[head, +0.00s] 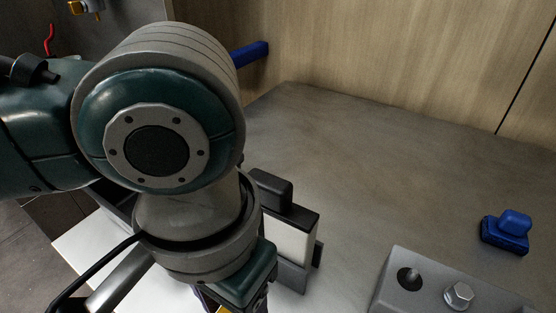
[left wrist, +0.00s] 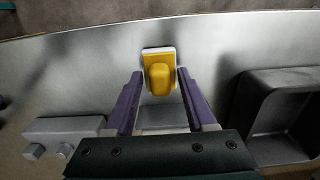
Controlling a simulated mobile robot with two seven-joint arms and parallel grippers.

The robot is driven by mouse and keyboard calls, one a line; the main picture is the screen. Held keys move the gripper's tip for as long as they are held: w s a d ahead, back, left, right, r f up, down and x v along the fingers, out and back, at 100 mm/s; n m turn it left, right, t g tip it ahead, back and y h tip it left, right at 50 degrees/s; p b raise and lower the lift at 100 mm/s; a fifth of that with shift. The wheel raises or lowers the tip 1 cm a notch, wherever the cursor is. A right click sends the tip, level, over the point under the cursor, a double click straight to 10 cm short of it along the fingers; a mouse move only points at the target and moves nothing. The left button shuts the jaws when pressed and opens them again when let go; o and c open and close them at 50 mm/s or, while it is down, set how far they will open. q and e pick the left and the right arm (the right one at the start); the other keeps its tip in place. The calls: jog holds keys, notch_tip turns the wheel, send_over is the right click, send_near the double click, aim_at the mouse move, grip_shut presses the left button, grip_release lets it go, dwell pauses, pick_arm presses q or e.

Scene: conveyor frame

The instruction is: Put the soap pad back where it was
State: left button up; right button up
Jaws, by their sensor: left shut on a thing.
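In the left wrist view my left gripper (left wrist: 160,80) has its two purple fingers either side of a yellow pad (left wrist: 159,77) with a pale backing, which looks like the soap pad. The gripper is shut on it. Behind the pad is a plain, pale grey surface; I cannot tell whether the pad touches it. In the head view my left arm hides most of the gripper and the pad, with only a sliver of yellow at the bottom edge. My right gripper is in neither view.
A blue pad with a handle (head: 506,232) lies at the right of the grey worktop (head: 350,150). A grey block with a bolt (head: 430,292) is at the front. A black-and-white upright piece (head: 290,240) stands beside my arm. A grey bin (left wrist: 285,122) is right in the wrist view.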

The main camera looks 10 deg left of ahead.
pick_arm(q)
jog(key=shift+f, duration=0.3)
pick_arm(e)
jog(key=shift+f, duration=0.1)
pick_arm(q)
jog(key=o, duration=1.2)
notch_tip(320, 180, up, 12)
jog(key=p, duration=0.4)
jog(key=s+d+f+t+h, duration=0.1)
jog(key=s+d+f+h, duration=0.1)
jog(key=d+h, duration=0.25)
jog(key=s+a+f+t+y, duration=0.1)
jog(key=s+a, duration=0.1)
jog(key=a, duration=0.3)
jog(key=s+a+f+n+y, duration=0.1)
jog(key=s+a+f+y, duration=0.1)
jog(key=a, duration=0.3)
jog(key=s+a+f+n+t+y, duration=0.1)
jog(key=s+a, duration=0.1)
jog(key=a, duration=0.3)
jog(key=shift+f+t, duration=0.2)
jog(key=shift+t, duration=0.1)
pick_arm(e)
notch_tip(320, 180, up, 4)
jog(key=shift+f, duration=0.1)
